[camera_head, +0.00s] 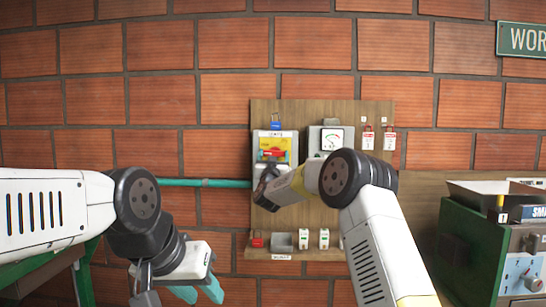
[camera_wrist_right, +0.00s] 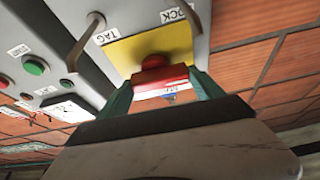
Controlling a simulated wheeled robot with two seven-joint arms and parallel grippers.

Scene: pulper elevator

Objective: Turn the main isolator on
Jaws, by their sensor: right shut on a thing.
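The main isolator (camera_head: 275,142) is a grey box with a yellow plate and a red handle (camera_head: 273,155), on the wooden board left of the meter. In the right wrist view the red handle (camera_wrist_right: 152,68) stands out from the yellow plate (camera_wrist_right: 150,45), with lettered tags beside it. My right gripper (camera_wrist_right: 163,88) has its green fingers on either side of the red handle, shut on it. The hand hides part of the box in the head view. My left gripper (camera_head: 198,291) is low at the left, fingers apart, empty.
The wooden board (camera_head: 340,215) also carries a meter box (camera_head: 331,139), red-and-white tags (camera_head: 368,137) and small switches along its bottom. A teal pipe (camera_head: 205,183) meets its left side. A green cabinet (camera_head: 470,250) with a tray stands at the right.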

